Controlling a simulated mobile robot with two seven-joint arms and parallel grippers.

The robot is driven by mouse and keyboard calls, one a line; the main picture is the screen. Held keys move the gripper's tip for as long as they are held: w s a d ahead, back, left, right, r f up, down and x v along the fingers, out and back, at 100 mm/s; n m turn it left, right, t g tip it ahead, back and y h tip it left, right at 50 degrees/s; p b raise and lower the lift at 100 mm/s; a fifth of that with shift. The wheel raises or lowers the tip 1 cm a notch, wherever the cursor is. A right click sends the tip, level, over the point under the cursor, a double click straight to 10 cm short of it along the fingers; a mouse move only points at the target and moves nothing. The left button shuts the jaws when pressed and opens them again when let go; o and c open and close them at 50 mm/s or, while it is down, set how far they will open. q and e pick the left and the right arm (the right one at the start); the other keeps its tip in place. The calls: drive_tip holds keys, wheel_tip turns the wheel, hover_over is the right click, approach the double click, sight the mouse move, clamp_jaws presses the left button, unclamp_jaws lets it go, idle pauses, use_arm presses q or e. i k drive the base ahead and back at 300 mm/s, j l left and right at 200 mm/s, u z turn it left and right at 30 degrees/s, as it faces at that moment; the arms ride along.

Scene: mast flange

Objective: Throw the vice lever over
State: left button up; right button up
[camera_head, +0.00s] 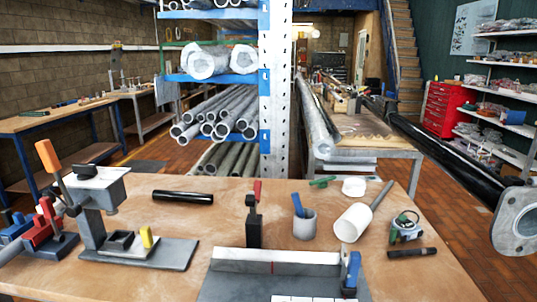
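A grey bench press or vice (103,200) stands at the left of the wooden bench, with a lever ending in an orange handle (48,156) tilted up to the left. A red and blue clamp-like tool (42,228) sits beside it at the left edge. A grey plate fixture (240,286) lies at the front middle, with a black upright post (254,228) topped in red behind it and a blue upright piece (350,272) at its right end. I cannot tell for certain which part is the vice lever. Neither of my grippers shows.
A black bar (182,197), a grey cup (304,225), a white cylinder (353,223), a small wire-filled holder (405,229) and a short dark rod (412,252) lie on the bench (215,222). A long black tube with a grey flange (517,222) reaches in at right.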

sight(46, 204)
drive_tip(key=u, duration=1.4)
